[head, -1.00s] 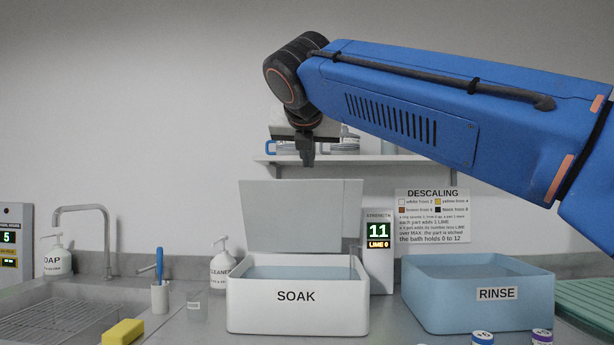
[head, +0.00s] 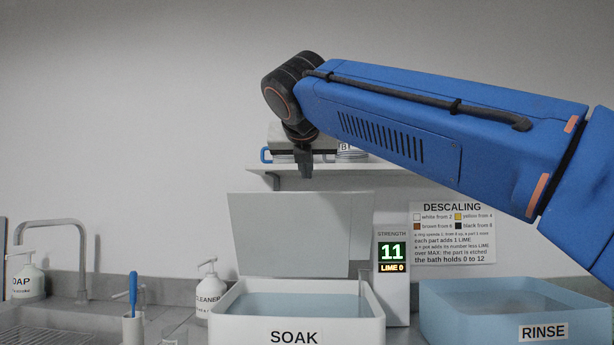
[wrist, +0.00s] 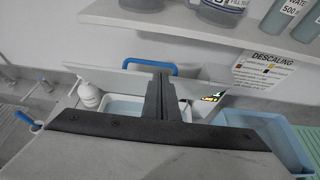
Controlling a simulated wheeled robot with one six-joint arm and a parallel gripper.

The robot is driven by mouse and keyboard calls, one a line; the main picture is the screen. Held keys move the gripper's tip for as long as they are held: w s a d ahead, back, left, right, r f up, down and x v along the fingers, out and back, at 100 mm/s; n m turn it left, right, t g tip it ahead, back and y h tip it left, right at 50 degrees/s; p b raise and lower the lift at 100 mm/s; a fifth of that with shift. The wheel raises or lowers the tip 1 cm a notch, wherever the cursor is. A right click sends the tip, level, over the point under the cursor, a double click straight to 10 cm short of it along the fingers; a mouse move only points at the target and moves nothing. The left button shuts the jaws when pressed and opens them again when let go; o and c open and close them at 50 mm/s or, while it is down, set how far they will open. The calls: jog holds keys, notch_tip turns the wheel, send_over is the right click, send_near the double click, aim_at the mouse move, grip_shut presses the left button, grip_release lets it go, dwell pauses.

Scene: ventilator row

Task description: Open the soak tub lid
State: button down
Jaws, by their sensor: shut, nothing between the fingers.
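The white soak tub (head: 297,330) stands on the counter in the head view, with water showing inside. Its grey-white lid (head: 290,235) stands upright at the back of the tub, so the tub is open. My gripper (head: 306,175) points down above the lid's top edge and is shut and empty; a small gap shows between them in the head view. In the wrist view the shut fingers (wrist: 162,100) hang in front of part of the lid (wrist: 115,80) and tub (wrist: 125,105). A blue handle (wrist: 150,70) shows behind the fingers.
A blue rinse tub (head: 500,312) stands to the right. A strength display (head: 392,260) reads 11 and LIME 0. A cleaner bottle (head: 209,290) and a cup with a blue brush (head: 133,325) stand left. A shelf (head: 330,170) with containers is behind my gripper.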

aim_at(308, 193)
jog(key=x, duration=0.8)
jog(key=shift+w+f, duration=0.2)
jog(key=shift+w, duration=0.1)
jog(key=shift+w+r, duration=0.1)
jog(key=w+r, duration=0.2)
jog(key=w, duration=0.4)
jog(key=shift+w, duration=0.35)
jog(key=shift+d, duration=0.15)
jog(key=v, duration=1.7)
jog(key=shift+s, duration=0.2)
jog(key=shift+r, duration=0.1)
